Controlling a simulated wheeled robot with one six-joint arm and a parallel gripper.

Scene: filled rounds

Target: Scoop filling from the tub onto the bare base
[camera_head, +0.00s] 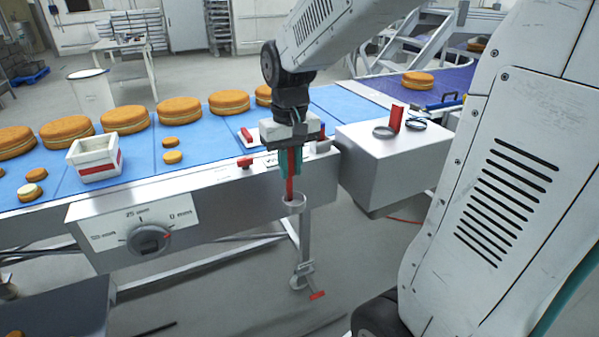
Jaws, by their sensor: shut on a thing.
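My gripper (290,172), with teal fingers, is shut on the red handle of a scoop (293,204). The scoop hangs upright, its pale cup down, in front of the conveyor's near side and below the belt level. A white tub (96,160) with a red stripe stands on the blue belt, well left of my gripper; its contents are hard to make out. Small rounds lie on the belt: one (172,157) right of the tub with another (170,141) behind it, and a pale-topped one (29,192) at left. I cannot tell which base is bare.
Several large filled rounds (125,119) line the blue belt (200,178) behind the tub. A steel box (394,160) at right carries a red block (396,118) and rings. A dial panel (140,228) fronts the conveyor. Belt between tub and gripper is mostly clear.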

